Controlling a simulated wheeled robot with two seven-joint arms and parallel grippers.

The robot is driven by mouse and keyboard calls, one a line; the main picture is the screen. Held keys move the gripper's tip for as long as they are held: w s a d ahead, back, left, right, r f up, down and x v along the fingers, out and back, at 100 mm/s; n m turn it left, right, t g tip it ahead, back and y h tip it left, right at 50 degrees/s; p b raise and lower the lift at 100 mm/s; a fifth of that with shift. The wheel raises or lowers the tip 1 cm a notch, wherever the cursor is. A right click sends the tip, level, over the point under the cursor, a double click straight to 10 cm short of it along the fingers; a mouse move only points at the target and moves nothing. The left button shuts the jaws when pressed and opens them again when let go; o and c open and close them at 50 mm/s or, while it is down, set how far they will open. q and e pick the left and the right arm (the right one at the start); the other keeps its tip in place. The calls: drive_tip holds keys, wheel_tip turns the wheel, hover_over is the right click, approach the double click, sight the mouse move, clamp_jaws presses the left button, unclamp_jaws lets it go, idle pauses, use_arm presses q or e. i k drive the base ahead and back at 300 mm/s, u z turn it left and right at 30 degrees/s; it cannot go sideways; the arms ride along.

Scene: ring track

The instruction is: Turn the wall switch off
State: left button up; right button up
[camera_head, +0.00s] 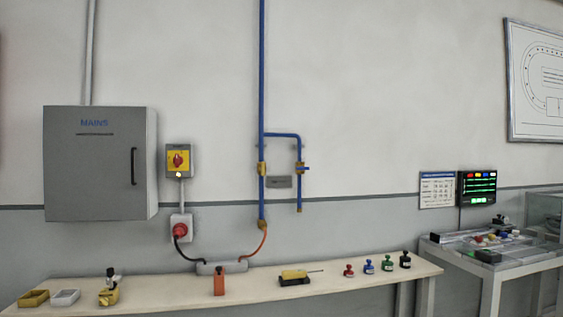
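The wall switch (178,161) is a small grey box with a yellow face and a red rotary knob, mounted on the wall right of the grey MAINS cabinet. Its red knob looks roughly upright, but its exact setting is too small to read. A small yellowish light glows just below the knob. A grey conduit runs down from it to a socket with a red plug (180,230). Neither of my grippers is in view.
The MAINS cabinet (97,165) is closed. Blue pipes (262,100) run down the wall. A long bench (340,290) below holds trays (65,298), an orange bottle (219,283), a yellow-handled tool (295,276) and several stamp-like items (387,265). A second table (478,257) stands right.

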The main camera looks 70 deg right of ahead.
sight(178, 160)
drive_tip(key=z, duration=1.6)
drive_tip(key=k, duration=0.3)
drive_tip(key=u, duration=0.95)
drive_tip(key=i, duration=1.15)
drive_tip(key=z, duration=1)
drive_tip(key=i, duration=0.75)
drive_tip(key=z, duration=0.85)
